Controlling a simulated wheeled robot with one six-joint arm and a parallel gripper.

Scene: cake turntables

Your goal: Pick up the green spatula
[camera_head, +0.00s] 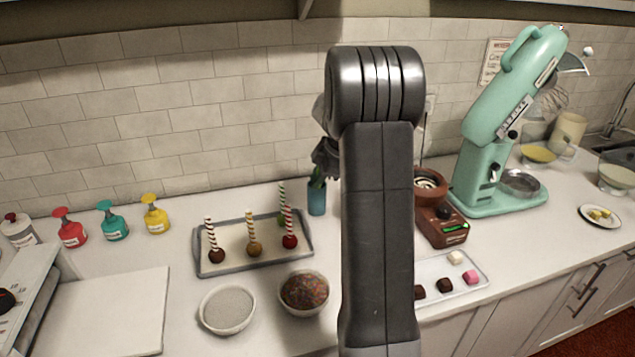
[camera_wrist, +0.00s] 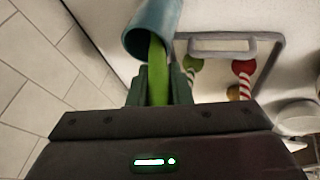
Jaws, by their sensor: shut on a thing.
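The green spatula (camera_wrist: 157,75) shows in the wrist view between the fingers of my gripper (camera_wrist: 161,85), which is shut on it. Its far end goes into the mouth of a blue cup (camera_wrist: 152,30). In the head view the blue cup (camera_head: 317,198) stands on the counter near the wall, with a bit of the green spatula (camera_head: 318,175) above its rim. My gripper (camera_head: 324,160) is just above the cup there, mostly hidden behind my arm.
A tray (camera_head: 205,268) with several cake pops stands left of the cup. Two bowls (camera_head: 227,310) (camera_head: 304,292) are in front of it. A brown melting pot (camera_head: 441,225), a sweets tray (camera_head: 478,286) and a mint stand mixer (camera_head: 500,150) are to the right. The tiled wall (camera_head: 180,110) is close behind.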

